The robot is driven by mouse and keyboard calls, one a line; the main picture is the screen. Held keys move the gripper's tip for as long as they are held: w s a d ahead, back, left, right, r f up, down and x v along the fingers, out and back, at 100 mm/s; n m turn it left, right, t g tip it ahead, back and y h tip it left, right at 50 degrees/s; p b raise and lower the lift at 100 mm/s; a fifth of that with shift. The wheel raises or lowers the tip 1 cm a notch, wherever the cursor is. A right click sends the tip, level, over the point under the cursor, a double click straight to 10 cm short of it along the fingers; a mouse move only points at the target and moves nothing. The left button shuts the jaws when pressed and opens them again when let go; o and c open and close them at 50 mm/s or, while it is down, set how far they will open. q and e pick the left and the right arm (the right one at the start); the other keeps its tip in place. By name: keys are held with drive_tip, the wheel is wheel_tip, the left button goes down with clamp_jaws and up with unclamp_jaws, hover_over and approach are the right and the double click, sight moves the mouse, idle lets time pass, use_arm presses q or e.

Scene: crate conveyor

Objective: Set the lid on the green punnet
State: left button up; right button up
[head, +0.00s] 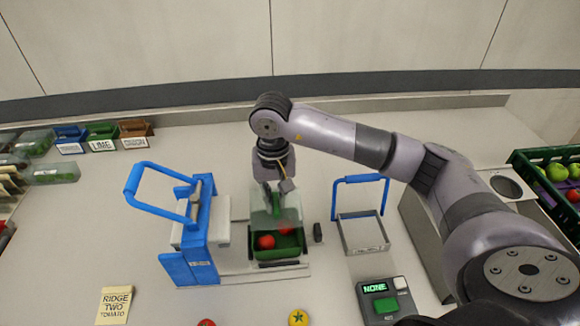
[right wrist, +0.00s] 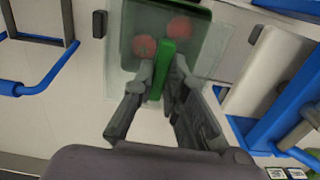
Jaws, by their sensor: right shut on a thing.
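The green punnet (head: 292,256) stands on the bench at the centre, beside the blue-framed press, with red tomatoes (head: 266,242) inside. The clear lid (head: 291,214) has a green upright handle (right wrist: 166,66). My right gripper (head: 274,190) is shut on that handle and holds the lid over the punnet. In the right wrist view, the tomatoes show through or behind the clear lid (right wrist: 115,85), on both sides of the handle. I cannot tell whether the lid touches the punnet rim. My left gripper is not in view.
The blue press (head: 200,245) with a raised handle stands just left of the punnet. A blue-handled tray (head: 362,236) and a small unit reading NONE (head: 384,298) are to the right. Bins (head: 103,140) line the back left; a green crate (head: 545,178) is at far right.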

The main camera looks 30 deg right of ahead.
drive_tip(key=shift+s+a+f, duration=0.1)
drive_tip(key=shift+a+f, duration=0.05)
drive_tip(key=shift+a, duration=0.2)
drive_tip(key=shift+f, duration=0.25)
drive_tip(key=shift+f+b, duration=0.3)
drive_tip(key=shift+b, duration=0.05)
wheel_tip(320, 180, down, 5)
drive_tip(key=b, duration=0.3)
drive_tip(key=shift+f, duration=0.2)
drive_tip(key=shift+f+b, duration=0.2)
drive_tip(key=shift+b, duration=0.15)
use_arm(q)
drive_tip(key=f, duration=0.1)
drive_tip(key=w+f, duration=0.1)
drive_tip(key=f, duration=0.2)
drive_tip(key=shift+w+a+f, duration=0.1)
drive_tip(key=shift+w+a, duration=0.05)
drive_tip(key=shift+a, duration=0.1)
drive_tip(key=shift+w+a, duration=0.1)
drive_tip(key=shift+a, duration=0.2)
use_arm(e)
drive_tip(key=o, duration=0.8)
drive_tip(key=shift+o, duration=0.6)
